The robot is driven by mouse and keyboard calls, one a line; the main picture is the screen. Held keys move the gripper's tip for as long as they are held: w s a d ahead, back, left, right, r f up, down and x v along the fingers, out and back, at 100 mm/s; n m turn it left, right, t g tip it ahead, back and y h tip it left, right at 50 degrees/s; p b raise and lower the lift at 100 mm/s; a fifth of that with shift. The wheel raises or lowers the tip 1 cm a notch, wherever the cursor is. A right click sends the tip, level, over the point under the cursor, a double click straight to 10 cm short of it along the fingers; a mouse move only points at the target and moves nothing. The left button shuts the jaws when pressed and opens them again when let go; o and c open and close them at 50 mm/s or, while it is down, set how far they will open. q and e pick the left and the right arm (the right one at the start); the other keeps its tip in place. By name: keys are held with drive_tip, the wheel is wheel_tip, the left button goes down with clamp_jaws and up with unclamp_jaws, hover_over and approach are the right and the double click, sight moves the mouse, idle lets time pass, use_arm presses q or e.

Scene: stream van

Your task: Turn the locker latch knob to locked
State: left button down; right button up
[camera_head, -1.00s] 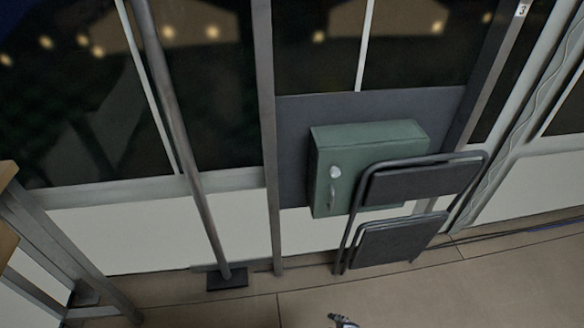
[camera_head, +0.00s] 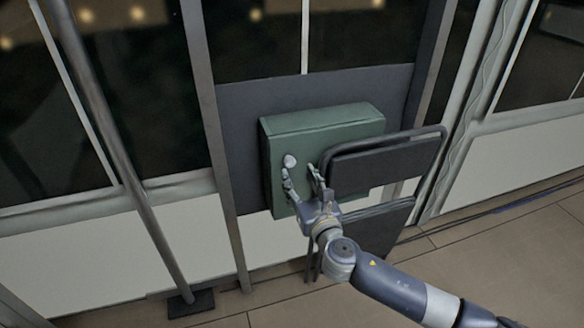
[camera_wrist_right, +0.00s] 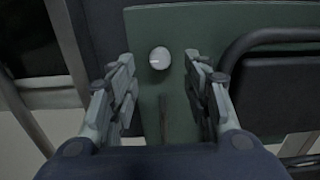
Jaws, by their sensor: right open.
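The green locker (camera_head: 325,122) is fixed to a dark panel on the wall. Its round white latch knob (camera_head: 290,161) is on the left part of the front. In the right wrist view the knob (camera_wrist_right: 160,58) shows a small pale mark, and a thin handle (camera_wrist_right: 163,120) sits below it on the locker front (camera_wrist_right: 212,28). My right gripper (camera_head: 302,178) is open in front of the locker, its fingertips just below and right of the knob in the head view. In the wrist view the gripper (camera_wrist_right: 160,75) has the knob between and slightly beyond its fingertips, apart from both. My left gripper is not in view.
A folded black chair (camera_head: 384,165) leans against the locker's right side, close to my right gripper and arm. A metal pole (camera_head: 112,135) stands at the left on a dark foot.

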sight(291, 163)
drive_tip(key=b+x, duration=0.1)
drive_tip(key=x, duration=0.4)
drive_tip(key=shift+w+a, duration=0.15)
drive_tip(key=shift+w, duration=0.1)
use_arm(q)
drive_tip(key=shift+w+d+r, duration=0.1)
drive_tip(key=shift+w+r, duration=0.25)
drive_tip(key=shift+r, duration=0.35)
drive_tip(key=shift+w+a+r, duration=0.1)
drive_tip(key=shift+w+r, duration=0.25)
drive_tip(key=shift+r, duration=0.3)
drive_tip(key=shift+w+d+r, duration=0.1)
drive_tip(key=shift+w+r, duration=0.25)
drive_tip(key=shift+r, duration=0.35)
use_arm(e)
drive_tip(key=shift+w+a, duration=0.15)
drive_tip(key=shift+w, duration=0.35)
clamp_jaws()
